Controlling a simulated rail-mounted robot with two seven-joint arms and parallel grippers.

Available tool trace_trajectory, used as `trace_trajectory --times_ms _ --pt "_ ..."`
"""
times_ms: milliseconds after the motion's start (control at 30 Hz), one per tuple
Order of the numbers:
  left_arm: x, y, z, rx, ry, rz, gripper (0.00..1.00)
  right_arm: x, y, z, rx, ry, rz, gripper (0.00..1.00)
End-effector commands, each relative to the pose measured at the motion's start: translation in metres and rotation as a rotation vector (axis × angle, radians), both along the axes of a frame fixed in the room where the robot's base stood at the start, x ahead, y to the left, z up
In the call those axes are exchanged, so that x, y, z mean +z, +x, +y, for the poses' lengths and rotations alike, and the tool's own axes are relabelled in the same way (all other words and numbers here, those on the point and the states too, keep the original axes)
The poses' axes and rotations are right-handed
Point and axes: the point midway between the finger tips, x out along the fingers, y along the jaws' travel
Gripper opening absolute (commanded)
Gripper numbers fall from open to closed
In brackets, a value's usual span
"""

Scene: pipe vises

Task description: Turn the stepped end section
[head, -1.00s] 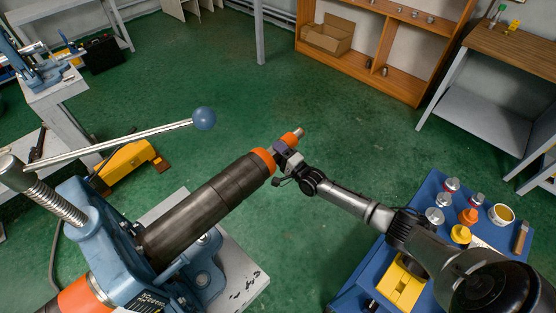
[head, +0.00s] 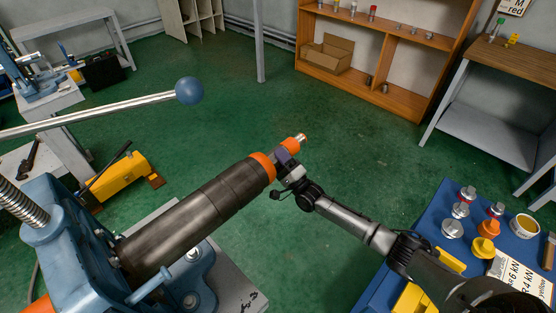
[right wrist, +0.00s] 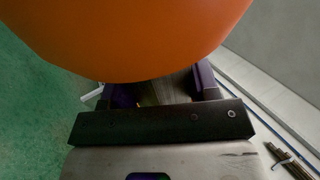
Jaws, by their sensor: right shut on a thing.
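A dark grey pipe (head: 190,218) is clamped in a blue vise (head: 62,236) and points up and to the right. Its far end carries an orange collar (head: 265,165) and, beyond it, the stepped end section (head: 291,146) with an orange band and a small metal tip. My right gripper (head: 284,158) is shut on the end section between the two orange parts. In the right wrist view an orange rounded surface (right wrist: 150,40) fills the top, with the purple fingers (right wrist: 160,92) partly hidden below it. My left gripper is not in view.
A blue table (head: 385,285) at the lower right holds several small caps, a cup (head: 524,226) and labelled cards (head: 521,275). The vise's long handle with a blue ball (head: 189,91) reaches over the floor. A wooden shelf (head: 390,45) stands behind. Green floor beyond the pipe end is clear.

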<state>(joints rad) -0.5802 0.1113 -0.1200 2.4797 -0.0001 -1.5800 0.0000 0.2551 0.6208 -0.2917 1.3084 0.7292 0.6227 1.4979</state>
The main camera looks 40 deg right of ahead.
Motion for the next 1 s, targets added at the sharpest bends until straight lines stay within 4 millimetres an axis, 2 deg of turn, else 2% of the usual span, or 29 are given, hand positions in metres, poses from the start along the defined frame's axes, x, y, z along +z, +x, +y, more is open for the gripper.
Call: trace_trajectory --times_ms 167,200,467,767,1000 --pt "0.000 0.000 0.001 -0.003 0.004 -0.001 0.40 0.001 0.000 0.000 0.000 -0.001 -0.002 0.32" --pt "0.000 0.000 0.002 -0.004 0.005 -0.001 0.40 0.001 0.000 0.000 0.000 -0.001 -0.002 0.56" --pt "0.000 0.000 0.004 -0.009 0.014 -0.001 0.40 0.000 0.000 0.000 0.000 -0.001 0.000 0.81" --pt "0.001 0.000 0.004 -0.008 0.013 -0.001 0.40 -0.002 -0.004 0.000 0.000 0.000 0.002 0.81" --pt "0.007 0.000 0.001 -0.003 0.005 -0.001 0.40 -0.017 -0.032 -0.001 0.001 -0.001 0.003 0.81"
